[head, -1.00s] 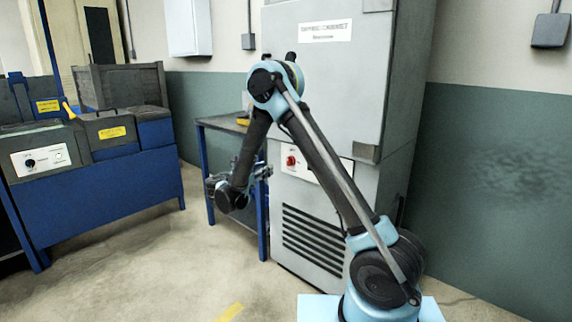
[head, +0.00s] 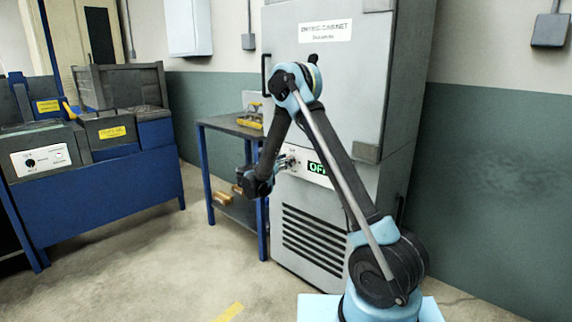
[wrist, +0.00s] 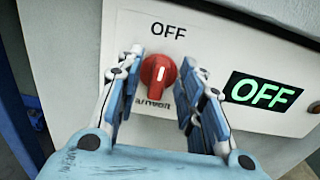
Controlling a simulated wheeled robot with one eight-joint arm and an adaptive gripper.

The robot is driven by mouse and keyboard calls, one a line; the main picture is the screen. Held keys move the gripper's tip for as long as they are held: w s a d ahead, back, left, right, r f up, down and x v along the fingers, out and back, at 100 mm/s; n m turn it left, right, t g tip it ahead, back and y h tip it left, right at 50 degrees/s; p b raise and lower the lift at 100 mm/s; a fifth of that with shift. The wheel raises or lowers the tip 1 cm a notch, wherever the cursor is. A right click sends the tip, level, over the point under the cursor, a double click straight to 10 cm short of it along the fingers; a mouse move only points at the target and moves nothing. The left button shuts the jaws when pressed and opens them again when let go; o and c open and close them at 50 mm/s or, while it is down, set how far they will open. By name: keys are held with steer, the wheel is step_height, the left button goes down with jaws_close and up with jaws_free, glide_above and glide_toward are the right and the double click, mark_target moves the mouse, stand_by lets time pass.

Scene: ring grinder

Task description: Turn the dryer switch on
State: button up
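The dryer is the tall grey drying cabinet (head: 345,90) in the head view. Its white control panel (wrist: 225,45) fills much of the wrist view. The switch is a red rotary knob (wrist: 158,78) with a pale pointer line standing about upright, under the printed word OFF. A black display (wrist: 262,93) to its right shows green OFF, and it also shows in the head view (head: 318,169). My gripper (wrist: 160,100) is open, with one finger on each side of the knob and gaps visible between. In the head view my gripper (head: 283,163) is at the panel, and the knob is hidden there.
A blue-legged table (head: 225,124) with a yellow item (head: 250,117) stands left of the cabinet. A blue machine (head: 95,190) with its own small panel is at the far left. The floor (head: 170,260) in front is clear.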

jaws_close()
steer(key=shift+d+m, duration=0.1)
steer(key=shift+m, duration=0.2)
steer(key=shift+s+d+f+m, duration=0.15)
steer(key=shift+d+f+m, duration=0.1)
steer(key=shift+m, duration=2.65)
steer(key=shift+s+d+f+m, duration=0.1)
steer(key=shift+s+f+m, duration=0.1)
steer(key=shift+m, duration=2.7)
steer(key=shift+s+d+f+m, duration=0.1)
steer(key=shift+d+f+m, duration=0.15)
steer(key=shift+m, duration=2.65)
